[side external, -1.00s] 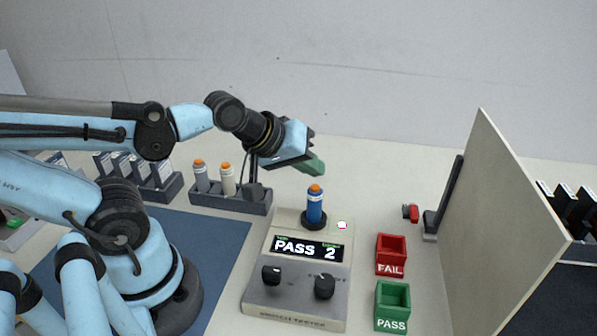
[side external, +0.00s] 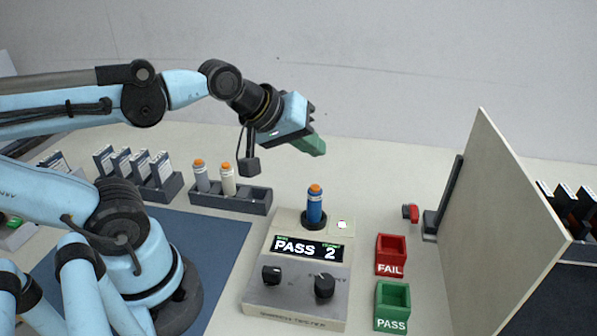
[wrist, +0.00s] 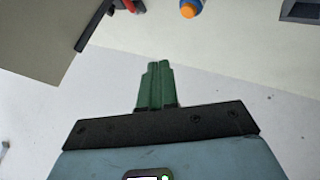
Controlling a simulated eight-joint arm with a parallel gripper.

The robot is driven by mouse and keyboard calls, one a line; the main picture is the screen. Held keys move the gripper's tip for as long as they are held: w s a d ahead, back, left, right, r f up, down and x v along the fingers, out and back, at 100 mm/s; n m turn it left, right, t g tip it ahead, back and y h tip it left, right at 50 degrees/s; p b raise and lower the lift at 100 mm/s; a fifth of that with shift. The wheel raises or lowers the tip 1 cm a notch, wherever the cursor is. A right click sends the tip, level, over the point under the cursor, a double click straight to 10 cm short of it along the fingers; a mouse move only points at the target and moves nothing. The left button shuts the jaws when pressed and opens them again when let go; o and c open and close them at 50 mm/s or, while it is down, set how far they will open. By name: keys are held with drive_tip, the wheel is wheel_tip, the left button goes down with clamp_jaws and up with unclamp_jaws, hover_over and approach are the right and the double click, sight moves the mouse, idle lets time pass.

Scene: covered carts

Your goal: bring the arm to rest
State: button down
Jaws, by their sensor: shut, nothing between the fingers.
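My gripper (side external: 314,147) has green fingers and hangs in the air above and behind the tester, pointing down to the right. Its fingers are shut together with nothing between them, as the wrist view (wrist: 155,80) also shows. It is apart from everything around it. Below it, a blue cylinder with an orange top (side external: 315,204) stands upright in the socket of the grey tester (side external: 262,300). The tester's display (side external: 306,248) reads "PASS 2". The orange top and some blue of the cylinder (wrist: 189,9) show at the top edge of the wrist view.
A red FAIL bin (side external: 391,268) and green PASS bin (side external: 392,323) stand right of the tester. A tall beige panel (side external: 490,230) rises further right. The space around my gripper is clear.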

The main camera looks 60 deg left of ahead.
drive_tip(key=f+m, duration=0.1)
drive_tip(key=m, duration=0.1)
drive_tip(key=s+f+m+g, duration=0.1)
drive_tip(key=f+m, duration=0.1)
drive_tip(key=m, duration=0.1)
drive_tip(key=s+f+m+g, duration=0.1)
drive_tip(key=f+m, duration=0.1)
drive_tip(key=m, duration=0.1)
drive_tip(key=shift+s+a, duration=0.2)
drive_tip(key=shift+a, duration=0.15)
idle(0.5)
